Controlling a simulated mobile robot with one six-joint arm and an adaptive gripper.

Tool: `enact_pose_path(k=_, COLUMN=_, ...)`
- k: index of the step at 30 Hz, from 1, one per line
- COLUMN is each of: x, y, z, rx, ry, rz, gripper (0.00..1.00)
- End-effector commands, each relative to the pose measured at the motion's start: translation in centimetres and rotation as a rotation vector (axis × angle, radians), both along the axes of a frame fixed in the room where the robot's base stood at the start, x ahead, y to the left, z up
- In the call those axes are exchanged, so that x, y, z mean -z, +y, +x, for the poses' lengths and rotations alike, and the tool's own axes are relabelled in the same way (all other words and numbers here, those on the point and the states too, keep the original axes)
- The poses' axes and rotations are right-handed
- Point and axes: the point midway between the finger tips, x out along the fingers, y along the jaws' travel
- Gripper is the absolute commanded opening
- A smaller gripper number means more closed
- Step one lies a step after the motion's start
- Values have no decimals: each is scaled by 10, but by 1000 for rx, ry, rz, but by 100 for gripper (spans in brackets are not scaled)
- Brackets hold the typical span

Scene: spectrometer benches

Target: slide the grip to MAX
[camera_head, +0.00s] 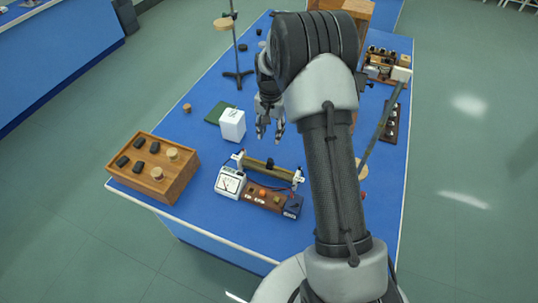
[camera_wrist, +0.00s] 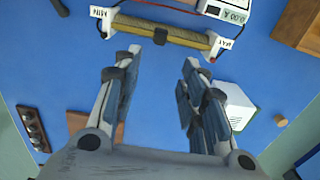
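The slide rheostat (camera_head: 262,167) lies on the blue bench, its long coil between two white end pieces. In the wrist view its coil (camera_wrist: 188,36) runs across the top, with the MIN label (camera_wrist: 100,12) at the left end and the MAX label (camera_wrist: 223,43) at the right end. The small black grip (camera_head: 270,163) sits on it about midway; it also shows in the wrist view (camera_wrist: 160,36). My gripper (camera_head: 269,133) is open and empty, above the bench and short of the rheostat. In the wrist view its fingers (camera_wrist: 160,65) stand apart, either side of the grip's line, not touching it.
A meter (camera_head: 230,182) and a brown block (camera_head: 263,195) stand close in front of the rheostat. A white cube (camera_head: 232,124) stands behind it at left. A wooden box (camera_head: 150,190) with dark and cork pieces is at the bench's left corner. A stand (camera_head: 237,75) rises farther back.

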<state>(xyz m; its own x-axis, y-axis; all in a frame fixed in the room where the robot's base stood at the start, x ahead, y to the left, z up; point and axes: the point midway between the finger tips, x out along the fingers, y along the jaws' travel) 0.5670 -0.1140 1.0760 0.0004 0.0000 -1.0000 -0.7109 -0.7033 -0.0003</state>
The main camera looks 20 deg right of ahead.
Motion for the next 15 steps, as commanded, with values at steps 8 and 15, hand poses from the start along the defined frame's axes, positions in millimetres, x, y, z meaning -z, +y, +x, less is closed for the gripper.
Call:
enact_pose_path(k=8, x=64, y=1, z=-2, rx=-1, ry=5, rz=1, gripper=38)
enact_pose_path(k=15, x=114, y=1, z=-1, rx=-2, ry=3, rz=1, gripper=38)
